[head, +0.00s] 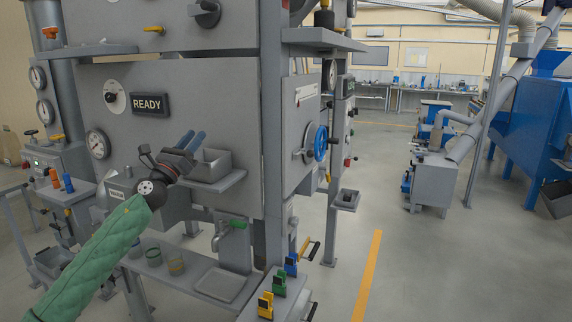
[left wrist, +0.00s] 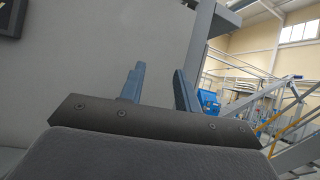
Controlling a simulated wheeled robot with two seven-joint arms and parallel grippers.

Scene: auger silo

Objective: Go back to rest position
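My left gripper (head: 191,141) is raised in front of the grey machine panel (head: 215,100), below and right of the READY sign (head: 149,104). Its two blue fingers stand apart with nothing between them. My right gripper is in neither view.
A small grey tray (head: 212,166) on a bracket sits just beside and below the left gripper. A blue handwheel (head: 320,143) is on the cabinet's side. A lower shelf holds jars (head: 175,265) and a flat tray (head: 220,285). The floor (head: 400,260) to the right is clear.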

